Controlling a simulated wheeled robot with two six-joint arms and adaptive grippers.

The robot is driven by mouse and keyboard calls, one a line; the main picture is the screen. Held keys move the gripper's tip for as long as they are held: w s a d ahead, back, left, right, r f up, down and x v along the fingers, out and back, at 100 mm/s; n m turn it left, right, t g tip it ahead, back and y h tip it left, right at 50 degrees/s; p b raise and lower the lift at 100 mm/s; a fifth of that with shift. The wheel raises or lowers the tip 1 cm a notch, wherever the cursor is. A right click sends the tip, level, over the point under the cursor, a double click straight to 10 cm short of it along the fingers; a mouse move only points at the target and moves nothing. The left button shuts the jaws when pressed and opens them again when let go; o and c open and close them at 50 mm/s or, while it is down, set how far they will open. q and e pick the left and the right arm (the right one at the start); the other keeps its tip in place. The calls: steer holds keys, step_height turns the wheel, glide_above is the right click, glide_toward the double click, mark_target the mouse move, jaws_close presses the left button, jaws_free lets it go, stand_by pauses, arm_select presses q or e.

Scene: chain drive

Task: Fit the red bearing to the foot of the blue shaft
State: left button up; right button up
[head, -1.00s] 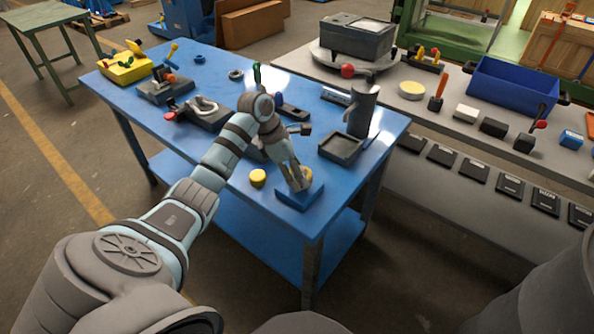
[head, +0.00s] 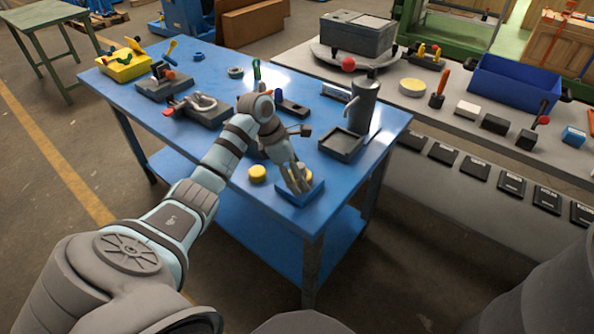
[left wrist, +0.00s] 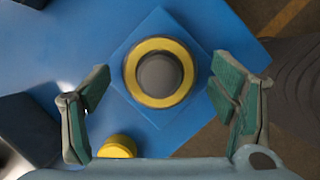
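My left gripper (head: 299,187) is open above a blue square block (head: 288,200) at the near corner of the blue table. In the left wrist view the open fingers (left wrist: 162,85) stand on either side of a yellow ring (left wrist: 135,75) around a dark grey round centre, on the blue block (left wrist: 160,22). Nothing is between the fingertips that they touch visibly. I cannot make out a red bearing or a blue shaft for certain. My right gripper is not in view.
A yellow round piece (head: 257,174) lies beside the block. A black square tray (head: 341,146) and a grey cylinder (head: 362,108) stand to the right. Clamps and fixtures (head: 200,108) fill the table's far left. A grey bench (head: 420,103) runs behind.

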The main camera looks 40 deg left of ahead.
arm_select(q)
steer(key=v, duration=1.2)
